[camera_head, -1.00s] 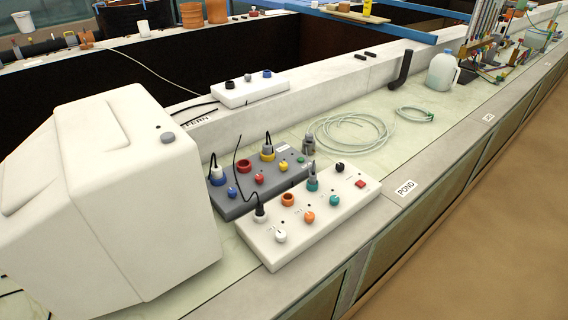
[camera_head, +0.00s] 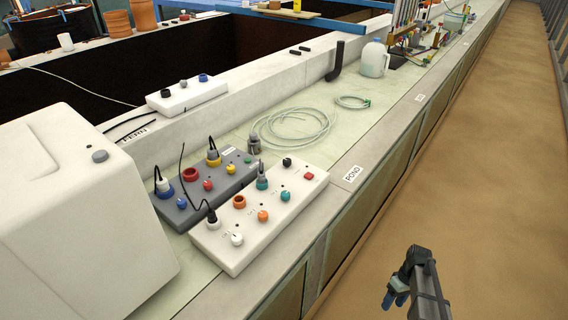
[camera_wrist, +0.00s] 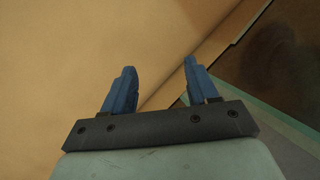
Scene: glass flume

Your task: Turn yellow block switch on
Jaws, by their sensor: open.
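No thing is labelled as the yellow block switch, and I cannot tell which control it is. A white control box (camera_head: 232,262) in front has white, orange, teal and black knobs and a red switch (camera_head: 308,177). My gripper (camera_head: 394,300) is open and empty over the sandy floor, right of the ledge. Its blue fingers (camera_wrist: 157,90) show apart in the wrist view.
A large white housing (camera_head: 75,215) stands at the left. A small white box (camera_head: 187,95) sits on the wall behind. The air above the floor is clear.

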